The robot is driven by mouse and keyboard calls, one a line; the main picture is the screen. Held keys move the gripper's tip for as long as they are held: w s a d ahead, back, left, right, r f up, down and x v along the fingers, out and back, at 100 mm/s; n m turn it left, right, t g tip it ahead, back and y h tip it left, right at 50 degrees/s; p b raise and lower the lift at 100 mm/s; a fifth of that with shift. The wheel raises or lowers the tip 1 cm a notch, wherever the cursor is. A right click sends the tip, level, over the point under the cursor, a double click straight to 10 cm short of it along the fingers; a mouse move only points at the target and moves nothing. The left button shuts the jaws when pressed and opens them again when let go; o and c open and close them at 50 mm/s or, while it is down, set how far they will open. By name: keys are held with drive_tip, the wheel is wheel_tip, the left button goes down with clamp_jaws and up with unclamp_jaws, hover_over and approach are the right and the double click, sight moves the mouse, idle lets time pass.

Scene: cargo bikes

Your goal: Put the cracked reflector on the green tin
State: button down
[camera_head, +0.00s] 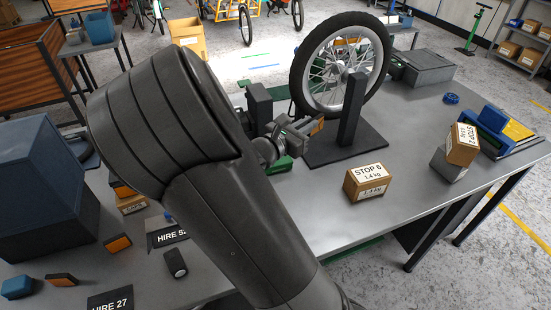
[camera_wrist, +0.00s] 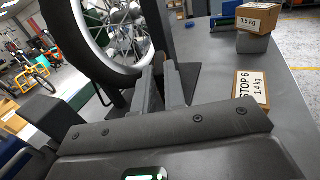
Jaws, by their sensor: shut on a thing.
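My gripper (camera_head: 302,130) is over the bench, left of the wheel stand, shut on a small orange reflector with a dark frame (camera_head: 317,126). Whether the reflector is cracked cannot be seen. Other orange reflectors lie at the left: one near the HIRE plates (camera_head: 118,243) and one at the front left (camera_head: 62,280).
A bicycle wheel (camera_head: 297,75) stands in a black stand (camera_head: 350,120) just right of my gripper. A STOP 6 box (camera_head: 367,182) is on the bench to the right. The front middle is bare.

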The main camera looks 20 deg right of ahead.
drive_tip(key=w+a+f, duration=0.2)
drive_tip(key=a+f, duration=0.1)
drive_tip(key=w+a+f, duration=0.2)
drive_tip(key=a+f, duration=0.1)
drive_tip(key=w+a+f, duration=0.3)
drive_tip(key=shift+f, duration=0.2)
drive_tip(key=shift+w+a+f, duration=0.1)
drive_tip(key=shift+f, duration=1.95)
drive_tip(key=shift+f, duration=0.15)
drive_tip(key=c, duration=1.5)
unclamp_jaws()
